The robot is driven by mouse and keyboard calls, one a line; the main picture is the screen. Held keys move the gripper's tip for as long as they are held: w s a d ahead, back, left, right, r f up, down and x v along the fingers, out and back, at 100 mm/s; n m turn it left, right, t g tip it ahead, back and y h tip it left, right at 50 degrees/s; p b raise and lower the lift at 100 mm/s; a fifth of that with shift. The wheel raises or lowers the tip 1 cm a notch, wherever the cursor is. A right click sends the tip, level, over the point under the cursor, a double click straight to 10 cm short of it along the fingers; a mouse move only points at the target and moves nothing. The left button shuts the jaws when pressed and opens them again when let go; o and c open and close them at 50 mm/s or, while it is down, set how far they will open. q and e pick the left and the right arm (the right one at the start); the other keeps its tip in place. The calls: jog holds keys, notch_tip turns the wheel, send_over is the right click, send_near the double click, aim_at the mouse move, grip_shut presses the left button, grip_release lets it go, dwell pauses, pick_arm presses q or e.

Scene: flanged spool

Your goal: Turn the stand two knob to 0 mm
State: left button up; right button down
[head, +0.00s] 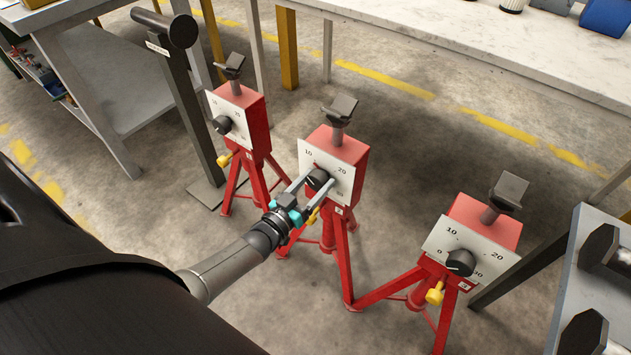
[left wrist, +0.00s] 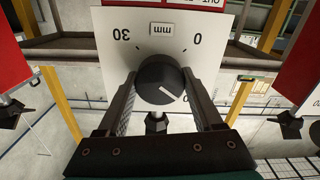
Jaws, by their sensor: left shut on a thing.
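Stand two is the middle red tripod stand (head: 352,160), with a white dial plate (head: 347,186) marked 10 and 20 in the head view. Its black knob (head: 318,180) is between the fingers of my left gripper (head: 311,188), which is shut on it. In the left wrist view the plate (left wrist: 108,45) appears upside down, with 30 at left, mm in the middle and 0 at right. There the knob (left wrist: 160,80) has a white pointer line aimed to the lower right, away from the 0. The gripper fingers (left wrist: 160,85) flank the knob. My right gripper is not in view.
Another red stand (head: 240,115) is at the left and a third (head: 470,240) at the right, each with a black knob and yellow clamp. A dark post (head: 180,90) stands behind the left stand. Benches line the left, back and right edges.

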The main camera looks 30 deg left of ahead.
pick_arm(q)
jog(key=n, duration=0.3)
jog(key=shift+n, duration=0.4)
jog(key=n, duration=0.5)
jog(key=shift+b, duration=0.4)
jog(key=n+b, duration=0.1)
jog(key=n, duration=0.4)
jog(key=shift+n, duration=1.3)
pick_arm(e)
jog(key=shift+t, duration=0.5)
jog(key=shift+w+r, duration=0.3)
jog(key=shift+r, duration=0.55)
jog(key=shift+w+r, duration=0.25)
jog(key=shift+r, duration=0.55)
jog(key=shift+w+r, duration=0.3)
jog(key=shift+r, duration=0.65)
pick_arm(q)
jog(key=o, duration=1.4)
jog(key=shift+c, duration=0.2)
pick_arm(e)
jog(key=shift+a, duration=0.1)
